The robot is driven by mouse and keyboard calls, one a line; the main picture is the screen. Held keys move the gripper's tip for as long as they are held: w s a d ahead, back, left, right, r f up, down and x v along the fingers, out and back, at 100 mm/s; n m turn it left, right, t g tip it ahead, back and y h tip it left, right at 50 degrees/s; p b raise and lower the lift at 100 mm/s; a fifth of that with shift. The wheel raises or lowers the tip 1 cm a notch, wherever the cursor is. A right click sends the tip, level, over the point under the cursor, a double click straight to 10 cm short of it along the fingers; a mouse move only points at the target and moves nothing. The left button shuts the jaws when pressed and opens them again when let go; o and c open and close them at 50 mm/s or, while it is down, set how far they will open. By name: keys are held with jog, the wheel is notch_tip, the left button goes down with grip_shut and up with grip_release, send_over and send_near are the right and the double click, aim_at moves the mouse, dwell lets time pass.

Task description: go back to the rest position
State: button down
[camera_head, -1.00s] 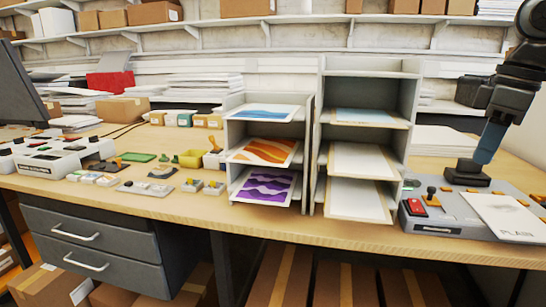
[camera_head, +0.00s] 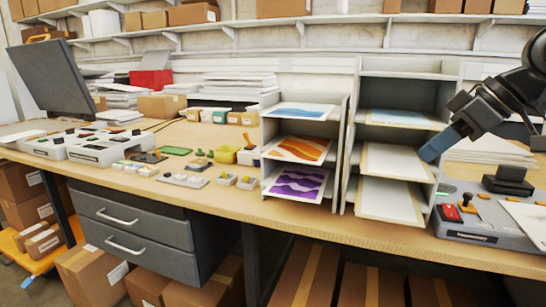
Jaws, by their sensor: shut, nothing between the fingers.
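My gripper (camera_head: 427,155) is at the right of the head view, at the end of my dark arm. Its blue-grey fingers are shut and empty. The tip points down and left, in front of the right edge of the right-hand paper rack (camera_head: 351,140). I cannot tell how far the tip is from the rack. Part of that rack is hidden behind my gripper.
The left rack (camera_head: 341,120) holds blue, orange and purple sheets. A grey machine (camera_head: 470,232) with a red switch (camera_head: 451,213) stands at the bench's right end. Stamps, small boxes, a monitor (camera_head: 52,76) and drawers (camera_head: 135,222) lie left. The bench's front strip (camera_head: 300,219) is clear.

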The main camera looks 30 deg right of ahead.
jog(key=w+a+r+m+t+y, duration=0.1)
jog(key=w+a+t+y, duration=0.55)
jog(key=w+a, duration=0.65)
jog(key=s+a+f+m+t+h, duration=0.4)
jog(key=a+f+m+t+h, duration=0.3)
jog(key=a+f, duration=0.3)
jog(key=s+a+f+m+g+h, duration=0.2)
jog(key=s+a+f, duration=0.1)
jog(key=s+f, duration=0.5)
jog(key=s+a+f+m+g+h, duration=0.1)
jog(key=s+a+f+g+h, duration=0.15)
jog(key=s+f, duration=0.55)
jog(key=s+d+n+g+y, duration=0.1)
jog(key=s+n, duration=0.6)
jog(key=s, duration=1.5)
jog(key=shift+f+y, duration=0.25)
jog(key=shift+y, duration=0.25)
